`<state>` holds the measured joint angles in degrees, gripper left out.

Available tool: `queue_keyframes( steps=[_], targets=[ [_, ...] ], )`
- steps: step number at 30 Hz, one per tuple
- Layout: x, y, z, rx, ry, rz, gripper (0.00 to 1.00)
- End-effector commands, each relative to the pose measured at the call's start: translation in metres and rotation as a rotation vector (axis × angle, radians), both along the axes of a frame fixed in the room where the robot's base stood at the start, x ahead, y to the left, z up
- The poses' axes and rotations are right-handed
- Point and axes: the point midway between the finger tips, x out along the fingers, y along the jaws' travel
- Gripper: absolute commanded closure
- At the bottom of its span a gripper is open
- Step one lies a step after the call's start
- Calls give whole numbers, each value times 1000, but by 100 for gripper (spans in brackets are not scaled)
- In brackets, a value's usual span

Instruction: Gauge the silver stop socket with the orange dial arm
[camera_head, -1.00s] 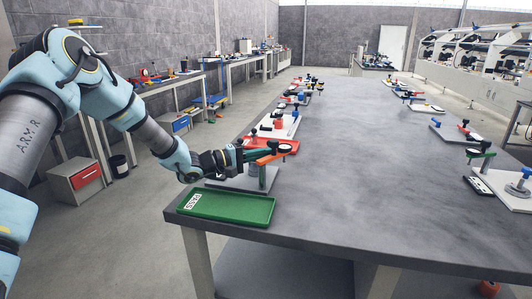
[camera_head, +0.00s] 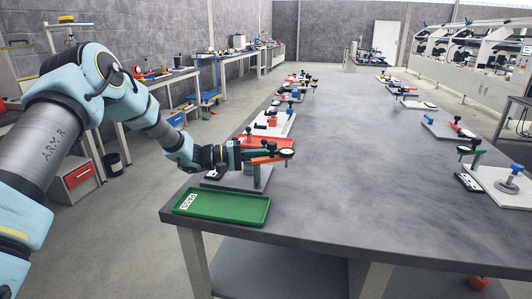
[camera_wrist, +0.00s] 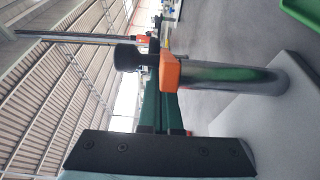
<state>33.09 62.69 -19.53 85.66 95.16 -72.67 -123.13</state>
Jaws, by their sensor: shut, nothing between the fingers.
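The orange dial arm (camera_head: 268,159) sits on an upright post (camera_head: 257,177) on a grey base plate (camera_head: 232,181) at the table's near left, with a dark round dial (camera_head: 287,154) at its right end. My gripper (camera_head: 272,150) is shut and empty, its dark green fingers beside the orange arm at about its height. In the wrist view the shut fingers (camera_wrist: 163,100) point towards the orange piece (camera_wrist: 170,71) and black knob-like part (camera_wrist: 129,57) on the silver post (camera_wrist: 225,77). I cannot tell whether they touch it. I cannot make out the silver stop socket.
A green tray (camera_head: 247,221) with a white label lies in front of the base plate. A red tray (camera_head: 262,142) and several similar fixtures line the table's left edge behind. Other fixtures stand along the right edge. The table's middle (camera_head: 350,170) is clear.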

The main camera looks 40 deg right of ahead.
Motion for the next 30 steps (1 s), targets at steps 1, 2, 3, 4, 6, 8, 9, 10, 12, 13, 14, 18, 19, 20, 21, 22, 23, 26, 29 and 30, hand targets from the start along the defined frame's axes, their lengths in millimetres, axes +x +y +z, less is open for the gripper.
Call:
queue_keyframes(
  steps=[1,2,3,4,6,8,9,10,12,13,14,18,19,20,21,22,23,26,29,30],
  targets=[
    [-3,-1,1,-1,1,-2,100],
    [-3,-1,1,0,0,-2,100],
    [-4,-1,1,-1,-1,-1,100],
    [-4,-1,1,-1,-1,-1,100],
    [-5,-1,1,-1,-2,-1,100],
    [-5,-1,1,-1,-2,0,100],
    [-5,-1,1,-2,-1,0,100],
    [-5,-1,1,-2,-1,0,100],
    [-6,-1,1,-2,-1,0,100],
    [-6,-1,1,-2,-1,0,100],
    [-6,-1,1,-2,-1,0,100],
    [-6,-1,1,-2,-1,0,100],
    [-6,-1,1,-2,-1,0,100],
    [-6,-1,1,-2,-1,0,100],
    [-5,-1,1,-2,-1,1,100],
    [-5,-1,1,-2,-1,1,100],
    [-5,-1,1,-2,-1,1,100],
    [-6,-1,1,-1,0,1,100],
    [-9,-2,1,-1,0,0,100],
    [-11,-3,1,-1,0,0,100]
  ],
)
